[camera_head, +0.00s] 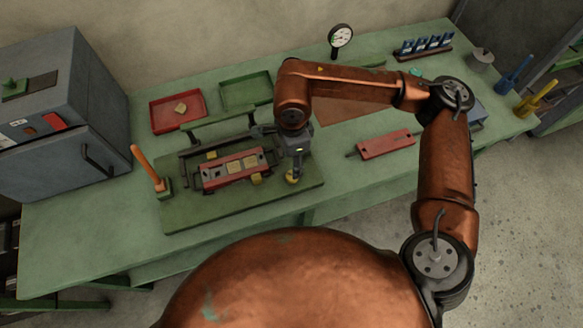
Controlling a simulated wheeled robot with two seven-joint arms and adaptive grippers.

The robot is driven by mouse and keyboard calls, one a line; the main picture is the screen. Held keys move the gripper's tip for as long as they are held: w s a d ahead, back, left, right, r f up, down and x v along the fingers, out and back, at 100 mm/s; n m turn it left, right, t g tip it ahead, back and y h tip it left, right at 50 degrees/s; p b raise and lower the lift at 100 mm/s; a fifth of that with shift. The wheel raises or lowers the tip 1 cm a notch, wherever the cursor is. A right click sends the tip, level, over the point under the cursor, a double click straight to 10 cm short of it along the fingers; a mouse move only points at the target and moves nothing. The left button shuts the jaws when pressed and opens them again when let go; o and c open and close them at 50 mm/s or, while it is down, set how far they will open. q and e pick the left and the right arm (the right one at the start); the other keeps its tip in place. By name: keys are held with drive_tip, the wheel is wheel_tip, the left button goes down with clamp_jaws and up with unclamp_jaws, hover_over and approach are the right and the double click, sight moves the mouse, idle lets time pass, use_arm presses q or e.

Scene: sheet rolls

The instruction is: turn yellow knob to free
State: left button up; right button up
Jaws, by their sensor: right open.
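The yellow knob (292,178) is at the front right of the green fixture plate (215,213) on the bench. My right gripper (294,172) points down right over the knob, with its fingers at or around it; I cannot tell whether they touch. The gripper hides the top of the knob, so its setting cannot be read. A red block with pale yellow squares (225,172) sits in the fixture, left of the knob. A lever with an orange handle (146,167) stands at the plate's left. My left gripper is not in view.
The green bench (80,235) holds a red tray (165,127), a green tray (232,92), a red plate with a handle (385,144), a dial gauge (340,37) and a rack of blue items (423,45). A grey cabinet (62,125) stands at left. The front bench strip is clear.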

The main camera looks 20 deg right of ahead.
wheel_tip(320, 180, up, 4)
drive_tip(key=shift+f, duration=0.1)
idle(0.6)
